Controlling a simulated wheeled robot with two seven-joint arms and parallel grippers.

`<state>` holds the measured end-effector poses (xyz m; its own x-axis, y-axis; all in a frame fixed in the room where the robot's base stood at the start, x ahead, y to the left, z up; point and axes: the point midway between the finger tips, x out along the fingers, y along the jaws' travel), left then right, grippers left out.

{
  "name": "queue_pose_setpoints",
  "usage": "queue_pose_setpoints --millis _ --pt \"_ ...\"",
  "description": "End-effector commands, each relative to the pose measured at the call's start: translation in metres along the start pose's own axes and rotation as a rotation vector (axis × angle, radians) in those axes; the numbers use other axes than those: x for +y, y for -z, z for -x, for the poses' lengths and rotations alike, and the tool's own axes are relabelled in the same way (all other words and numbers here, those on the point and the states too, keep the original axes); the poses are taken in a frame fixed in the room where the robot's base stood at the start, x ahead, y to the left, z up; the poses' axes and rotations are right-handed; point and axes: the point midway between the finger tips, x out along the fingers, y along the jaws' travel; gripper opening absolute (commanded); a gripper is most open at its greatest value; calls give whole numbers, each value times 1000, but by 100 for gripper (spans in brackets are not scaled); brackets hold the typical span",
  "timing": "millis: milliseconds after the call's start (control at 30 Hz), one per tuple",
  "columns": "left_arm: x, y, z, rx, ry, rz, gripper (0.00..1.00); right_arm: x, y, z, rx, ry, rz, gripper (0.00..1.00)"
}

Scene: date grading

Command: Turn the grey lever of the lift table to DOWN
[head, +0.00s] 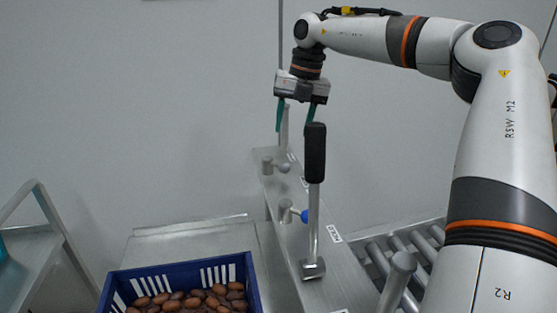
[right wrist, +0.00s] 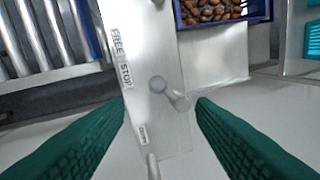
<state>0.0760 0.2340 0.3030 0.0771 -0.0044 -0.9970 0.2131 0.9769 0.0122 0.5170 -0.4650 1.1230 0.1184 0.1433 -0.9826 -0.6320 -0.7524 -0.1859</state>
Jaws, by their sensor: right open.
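A short grey lever (head: 280,167) sits on the narrow metal panel (head: 262,180), toward its far end. In the right wrist view this lever (right wrist: 178,100) shows from above, with a round grey end, in the gap between my fingers. My right gripper (head: 294,122) is open above the panel's far end, its green fingers pointing down. In the right wrist view, my right gripper (right wrist: 161,104) has one finger on each side of the lever, apart from it. A small label (right wrist: 142,134) beside the lever is too small to read surely. My left gripper is out of view.
A tall black-handled lever (head: 315,155) stands nearer on the panel, by a blue-tipped lever (head: 303,215). A thin metal rod (head: 285,128) rises at the far end. A blue crate (head: 180,268) of dates is left; a roller conveyor (head: 395,245) is right.

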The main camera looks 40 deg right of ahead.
Motion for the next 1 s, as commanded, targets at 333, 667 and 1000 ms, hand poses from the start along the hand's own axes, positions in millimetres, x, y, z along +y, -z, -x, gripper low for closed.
queue_pose_setpoints --millis 333,667,1000 --pt "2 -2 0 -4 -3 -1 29 0 0 -70 -3 3 -1 50" --pt "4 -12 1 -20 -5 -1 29 0 0 -100 1 4 -1 50" --pt "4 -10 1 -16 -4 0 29 0 0 -101 1 5 -1 39"
